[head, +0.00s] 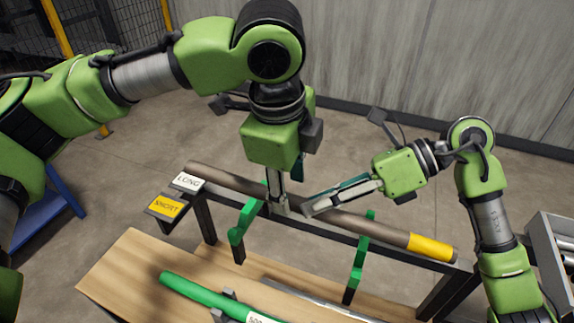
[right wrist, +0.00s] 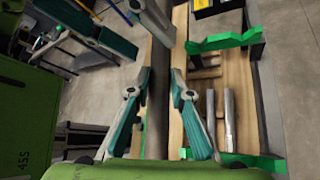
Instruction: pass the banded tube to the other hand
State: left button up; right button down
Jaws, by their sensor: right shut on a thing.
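The banded tube (head: 345,222) is a long brown tube with a yellow band near its right end. It lies slantwise above the bench. My right gripper (head: 310,209) reaches in from the right and is shut on the tube's middle. In the right wrist view the tube (right wrist: 157,105) runs between the two fingers of my right gripper (right wrist: 160,78). My left gripper (head: 279,207) points down at the tube just left of my right gripper. Its fingers are seen edge-on, so whether they are closed around the tube is unclear.
Green brackets (head: 240,228) stand on the rack below the tube. Signs reading LONG (head: 187,182) and SHORT (head: 166,206) sit at the rack's left end. A green tube (head: 205,293) lies on the wooden bench (head: 125,264). A grey bin (head: 550,247) stands at the right edge.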

aim_at(291, 197)
pick_arm(q)
jog(key=shift+x, duration=2.6)
pick_arm(e)
jog(key=shift+r, duration=0.1)
pick_arm(q)
grip_shut()
jog(key=shift+r, duration=0.1)
pick_arm(e)
jog(key=c, duration=1.8)
grip_release()
jog(key=shift+o, duration=0.2)
jog(key=shift+d, duration=0.1)
